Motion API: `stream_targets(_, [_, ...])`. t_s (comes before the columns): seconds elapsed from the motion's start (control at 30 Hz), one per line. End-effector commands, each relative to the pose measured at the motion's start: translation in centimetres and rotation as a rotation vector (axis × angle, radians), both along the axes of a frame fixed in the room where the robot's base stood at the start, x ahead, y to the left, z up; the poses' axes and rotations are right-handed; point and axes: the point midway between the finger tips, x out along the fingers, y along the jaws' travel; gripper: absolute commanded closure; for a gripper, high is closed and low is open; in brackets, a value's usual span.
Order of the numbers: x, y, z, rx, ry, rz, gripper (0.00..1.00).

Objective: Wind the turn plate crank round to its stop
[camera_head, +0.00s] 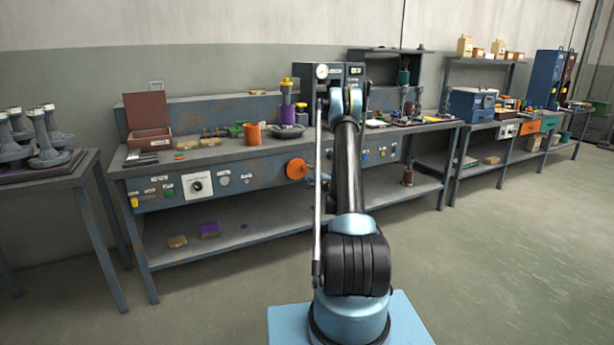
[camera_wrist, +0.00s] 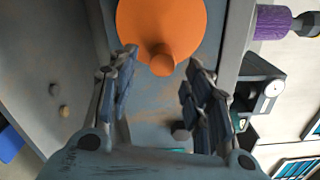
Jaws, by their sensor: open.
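The turn plate crank is an orange disc on the front panel of the long bench, left of my arm in the head view (camera_head: 295,169). In the wrist view the orange disc (camera_wrist: 180,18) fills the top middle, and its round orange knob (camera_wrist: 162,62) stands out near the disc's lower edge. My gripper (camera_wrist: 159,74) is open, with one finger on each side below the disc. The knob lies in line with the gap between the fingertips. I cannot tell whether either finger touches it. In the head view my arm hides most of the gripper.
The bench's front panel (camera_head: 262,178) carries dials and switches. On its top stand an orange cup (camera_head: 252,134), a purple cylinder (camera_head: 288,115) and a box with a dial gauge (camera_head: 321,71). A side table (camera_head: 85,167) stands left. The floor (camera_head: 500,270) at right is clear.

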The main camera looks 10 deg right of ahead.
Motion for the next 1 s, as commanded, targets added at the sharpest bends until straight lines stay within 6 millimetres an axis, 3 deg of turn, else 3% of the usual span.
stream_targets(0.2, [-1.9,-0.6,-0.1,0.000,0.000,0.000,0.54])
stream_targets(0.67, [-2.3,-0.5,0.4,-0.009,0.002,0.006,0.54])
stream_targets(0.77, [-2.6,0.2,1.6,-0.039,0.006,0.024,0.54])
stream_targets(1.0, [-4.5,3.1,6.6,-0.175,0.027,0.105,0.54])
